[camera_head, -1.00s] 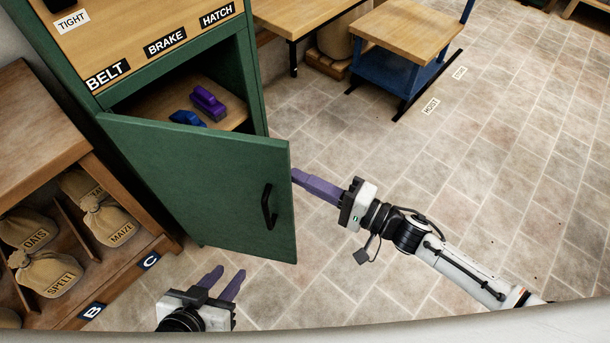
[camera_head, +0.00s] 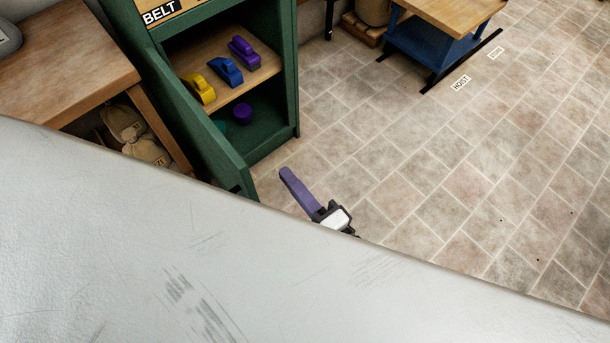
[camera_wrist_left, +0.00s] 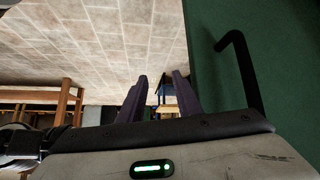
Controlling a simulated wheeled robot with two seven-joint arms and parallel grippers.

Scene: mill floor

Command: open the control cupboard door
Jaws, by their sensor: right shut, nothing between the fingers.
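The green control cupboard (camera_head: 292,70) stands at the upper left of the head view with its inside exposed. Its door (camera_head: 205,140) is swung wide open toward the left and seen nearly edge-on, its lower part hidden. My right gripper (camera_head: 284,172) is shut and empty, to the right of the door and apart from it. In the left wrist view, my left gripper (camera_wrist_left: 158,95) has its two purple fingers apart with nothing between them. The green door (camera_wrist_left: 295,60) and its black handle (camera_wrist_left: 240,68) are to the right of these fingers, and the handle is not between them.
Yellow (camera_head: 198,88), blue (camera_head: 227,71) and purple (camera_head: 244,53) items sit on the cupboard shelf. A wooden bench (camera_head: 65,60) with sacks is at the left. A blue-framed table (camera_head: 450,15) stands behind. The tiled floor at right is clear. A pale surface hides the lower head view.

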